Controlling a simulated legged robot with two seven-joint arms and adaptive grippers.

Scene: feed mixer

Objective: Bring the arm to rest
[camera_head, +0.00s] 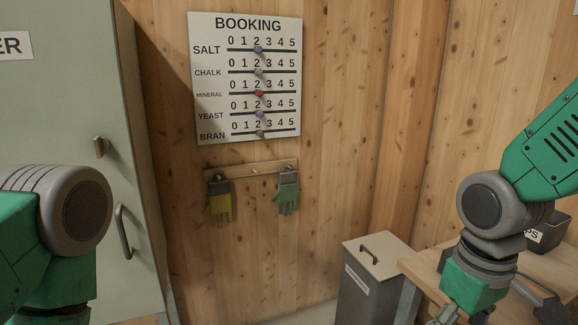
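My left arm (60,225) comes in at the left edge, green with a grey round joint, in front of the pale cabinet. Its gripper is below the picture and hidden. My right arm (500,200) comes in from the right and bends down at a grey joint. My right gripper (497,312) is at the bottom right, in front of the wooden table (425,268). Its finger links are spread wide apart, with the lower ends partly cut off by the picture edge. Nothing is seen between them.
A grey lidded bin (370,290) stands left of the table. A dark box (548,232) sits on the table. The pale cabinet (95,120) is at the left. A booking board (245,75) and gloves on hooks (287,193) are on the wooden wall. The middle is open.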

